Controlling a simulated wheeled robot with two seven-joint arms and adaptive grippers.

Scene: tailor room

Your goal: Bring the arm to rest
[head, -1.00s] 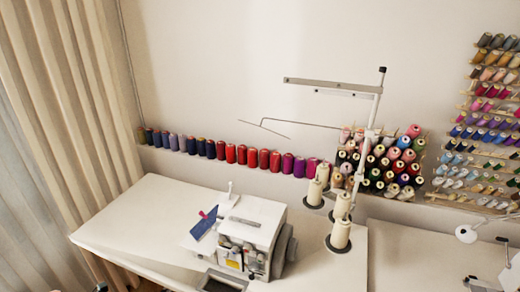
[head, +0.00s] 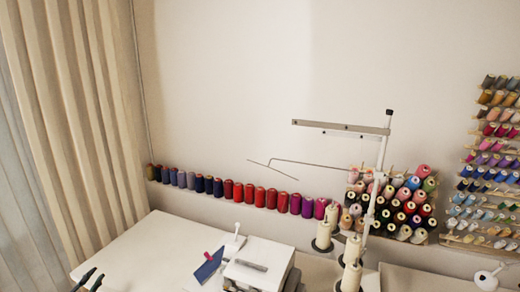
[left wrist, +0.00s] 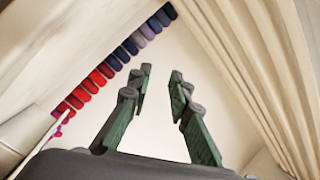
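My left gripper (head: 90,279) shows only by its dark fingertips at the bottom left edge of the head view, in front of the white table (head: 140,250). In the left wrist view my left gripper (left wrist: 161,73) has its two green-lined fingers apart with nothing between them. The rest of the left arm is out of the head view. My right gripper is in neither view now.
A white sewing machine (head: 262,262) with a blue piece (head: 209,266) stands on the table. A thread stand (head: 380,170) with cream cones (head: 352,250) rises beside it. Spools (head: 250,192) line the wall. Beige curtains (head: 80,120) hang left. The table's left part is clear.

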